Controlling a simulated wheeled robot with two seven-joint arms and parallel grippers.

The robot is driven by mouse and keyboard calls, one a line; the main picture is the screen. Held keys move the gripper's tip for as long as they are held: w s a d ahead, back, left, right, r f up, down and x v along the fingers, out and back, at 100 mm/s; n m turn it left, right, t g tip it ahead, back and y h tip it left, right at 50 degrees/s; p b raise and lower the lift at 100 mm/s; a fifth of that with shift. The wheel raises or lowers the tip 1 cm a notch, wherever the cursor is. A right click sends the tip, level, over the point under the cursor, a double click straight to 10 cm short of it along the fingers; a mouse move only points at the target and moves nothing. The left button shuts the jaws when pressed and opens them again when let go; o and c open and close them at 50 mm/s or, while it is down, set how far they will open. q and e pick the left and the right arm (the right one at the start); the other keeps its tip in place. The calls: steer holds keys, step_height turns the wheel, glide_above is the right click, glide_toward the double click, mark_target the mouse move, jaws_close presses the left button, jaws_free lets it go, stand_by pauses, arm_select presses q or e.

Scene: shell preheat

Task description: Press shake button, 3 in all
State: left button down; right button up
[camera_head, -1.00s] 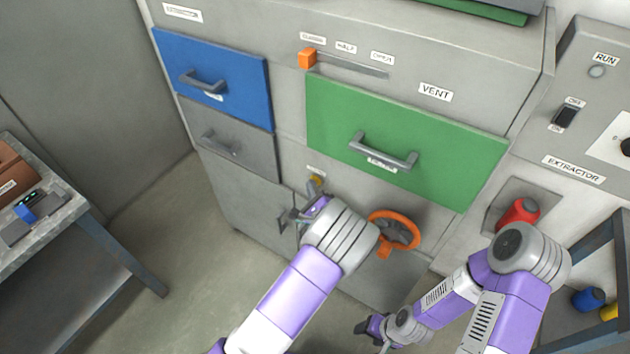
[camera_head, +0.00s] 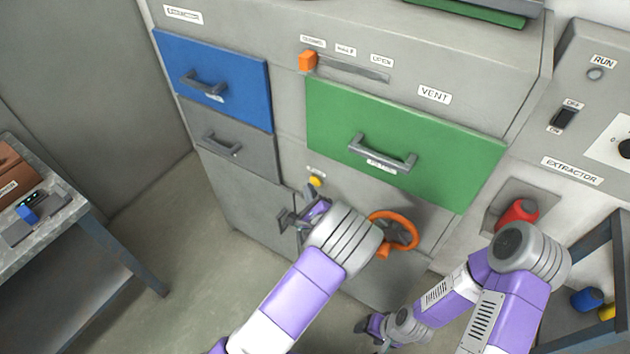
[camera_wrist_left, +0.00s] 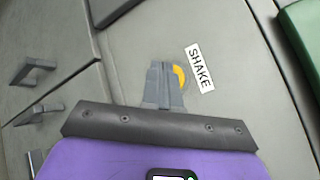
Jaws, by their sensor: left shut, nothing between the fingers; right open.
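The yellow shake button (camera_head: 315,181) sits on the grey cabinet front, below the green drawer's left end. In the left wrist view the button (camera_wrist_left: 180,77) shows beside the white SHAKE label (camera_wrist_left: 200,69), partly covered by my fingers. My left gripper (camera_head: 290,213) is shut and empty, just below and left of the button in the head view. In the wrist view its fingertips (camera_wrist_left: 161,68) overlap the button's left edge; whether they touch it cannot be told. My right gripper (camera_head: 368,328) is low at the bottom middle, away from the button and open.
An orange handwheel (camera_head: 398,231) is right of my left wrist. The green drawer (camera_head: 400,140) and its handle overhang above. A blue drawer (camera_head: 212,78) is at upper left. A red knob (camera_head: 518,213) is at right. A side table (camera_head: 70,225) stands at left.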

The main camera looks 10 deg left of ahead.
arm_select(q)
steer(key=shift+s, duration=0.1)
steer(key=s, duration=0.1)
steer(key=s+a+p, duration=0.1)
steer(key=s, duration=0.2)
steer(key=shift+s+a, duration=0.25)
steer(key=shift+a, duration=0.1)
stand_by(2.5)
steer(key=s+a+f+n+g+h, duration=0.1)
steer(key=s+f+n+g+h, duration=0.1)
steer(key=s+f+n+g, duration=0.45)
steer(key=s+a+f+n+g+h, duration=0.15)
steer(key=s+f+n, duration=0.25)
steer(key=f, duration=0.6)
steer(key=s+d+n+g+h, duration=0.3)
steer(key=s+n, duration=0.3)
steer(key=s, duration=0.2)
steer(key=s+d+f+n+g+h, duration=0.1)
steer(key=s+d+n+g+h, duration=0.2)
steer(key=s+d+n+h, duration=0.2)
steer(key=s+n, duration=0.2)
steer(key=shift+s+d+f+g, duration=0.15)
steer(key=shift+s+f+g, duration=0.05)
steer(key=shift+s+g, duration=0.2)
